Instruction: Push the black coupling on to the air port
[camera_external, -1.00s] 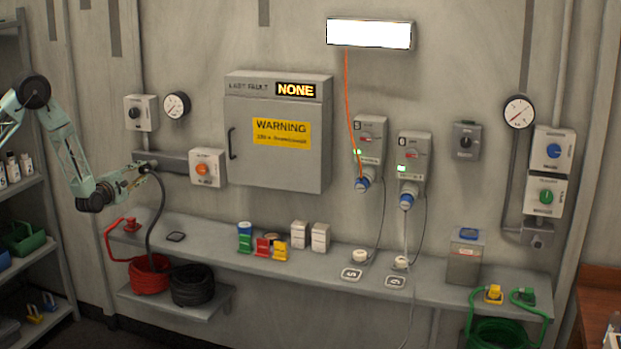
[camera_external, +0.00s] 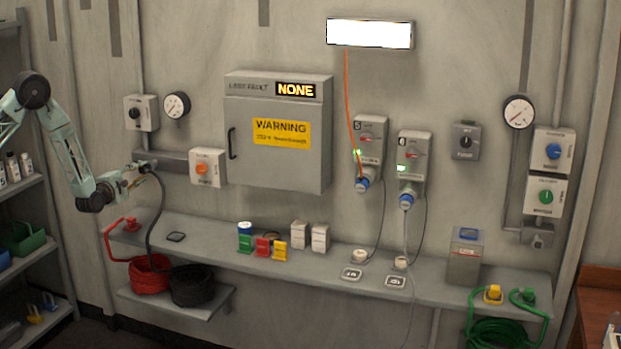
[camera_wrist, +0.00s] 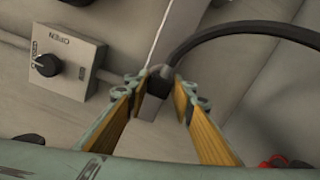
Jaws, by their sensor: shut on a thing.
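The black coupling (camera_wrist: 160,76) sits between the fingertips of my gripper (camera_wrist: 161,88) in the wrist view, with its thick black hose leading off right. In the external view my gripper (camera_external: 137,178) is at the left, close to the wall, and shut on the coupling. The hose (camera_external: 160,198) arcs from there down to the shelf. The air port is not clear in either view; a small fitting shows by the left end of the grey wall rail, near my fingertips. I cannot tell whether the coupling touches the port.
A grey knob box (camera_external: 141,113) and a gauge (camera_external: 176,105) are on the wall above; the box also shows in the wrist view (camera_wrist: 68,62). An orange-knob box (camera_external: 208,168) is to the right. A red coupling (camera_external: 130,225) stands on the shelf below.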

